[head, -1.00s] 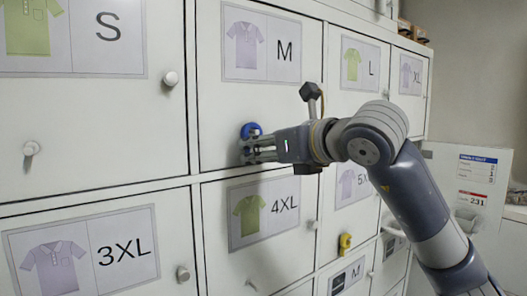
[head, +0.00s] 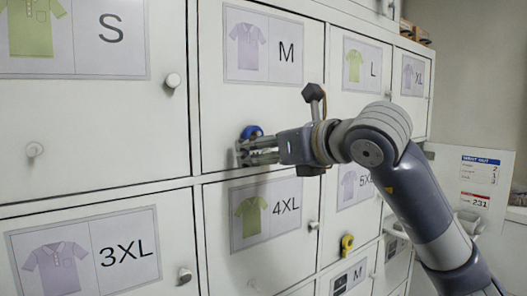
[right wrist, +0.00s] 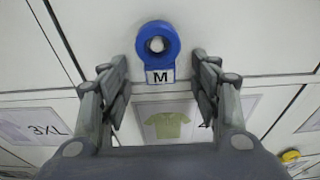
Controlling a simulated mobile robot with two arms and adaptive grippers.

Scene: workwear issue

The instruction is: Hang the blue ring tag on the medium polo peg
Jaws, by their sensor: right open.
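The blue ring tag (head: 251,132), with a white label marked M, is against the door (head: 225,110) with the M polo picture. In the right wrist view the ring (right wrist: 158,32) faces me, and a pale round peg end (right wrist: 157,44) shows inside its hole, so the ring appears to be around the peg. My right gripper (head: 243,153) is open at the tag's lower part. In the right wrist view its fingers stand apart on both sides below the ring, with clear gaps to the label. My left gripper is not in view.
Other doors carry polo pictures marked S, L, XL, 3XL and 4XL, with projecting pegs such as the S peg (head: 173,80) and 3XL peg (head: 184,275). A yellow tag (head: 346,243) hangs on a lower door. A wall sheet (head: 480,170) is at the right.

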